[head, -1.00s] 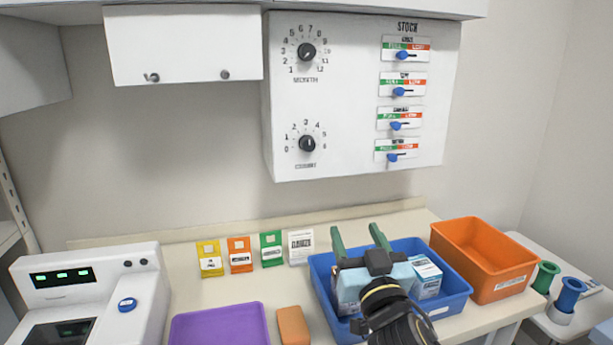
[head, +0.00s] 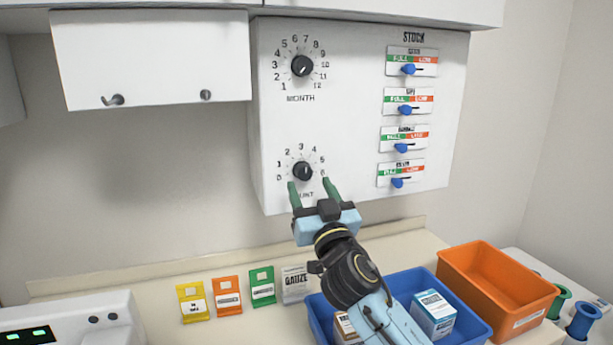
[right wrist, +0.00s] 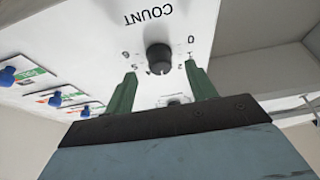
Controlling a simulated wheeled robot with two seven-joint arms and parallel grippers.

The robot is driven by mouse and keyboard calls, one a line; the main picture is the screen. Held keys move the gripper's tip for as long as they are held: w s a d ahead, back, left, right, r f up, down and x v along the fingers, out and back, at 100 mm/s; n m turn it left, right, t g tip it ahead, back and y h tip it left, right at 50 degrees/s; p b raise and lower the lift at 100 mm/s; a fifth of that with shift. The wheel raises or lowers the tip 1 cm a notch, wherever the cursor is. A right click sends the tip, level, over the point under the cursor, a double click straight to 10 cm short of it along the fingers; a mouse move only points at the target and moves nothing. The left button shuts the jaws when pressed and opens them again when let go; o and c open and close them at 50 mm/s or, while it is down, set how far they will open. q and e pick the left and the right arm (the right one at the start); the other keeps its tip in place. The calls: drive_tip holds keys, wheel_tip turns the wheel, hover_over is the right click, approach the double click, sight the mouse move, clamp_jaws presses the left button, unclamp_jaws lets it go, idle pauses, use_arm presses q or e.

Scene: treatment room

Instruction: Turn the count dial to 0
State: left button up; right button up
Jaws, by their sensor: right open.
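The count dial (head: 302,170) is a round black knob low on the white wall panel, ringed by the digits 0 to 6. The right wrist view shows this knob (right wrist: 158,56) upside down, with a pale mark on the side away from the COUNT label; the exact digit it points at is hard to tell. My right gripper (head: 311,188) is open and empty, just below the knob, its green fingers pointing up. In the right wrist view the fingers (right wrist: 160,74) stand either side of the knob, apart from it. My left gripper is out of view.
A month dial (head: 302,66) sits above, and several blue stock sliders (head: 404,109) are to the right on the panel (head: 355,120). A blue bin (head: 470,318) with boxes and an orange bin (head: 500,285) stand below. A white cabinet (head: 150,60) hangs left.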

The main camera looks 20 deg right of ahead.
sight(306, 177)
drive_tip(key=x, duration=0.2)
drive_tip(key=shift+w+r, duration=0.15)
drive_tip(key=shift+w, duration=0.05)
drive_tip(key=shift+w+r, duration=0.1)
drive_tip(key=shift+w, duration=0.4)
drive_tip(key=shift+c, duration=0.5)
drive_tip(key=c, duration=0.9)
use_arm(q)
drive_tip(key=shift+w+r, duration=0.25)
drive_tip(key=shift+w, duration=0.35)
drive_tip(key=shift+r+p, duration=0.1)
drive_tip(key=shift+p, duration=0.2)
use_arm(e)
drive_tip(key=shift+n, duration=0.3)
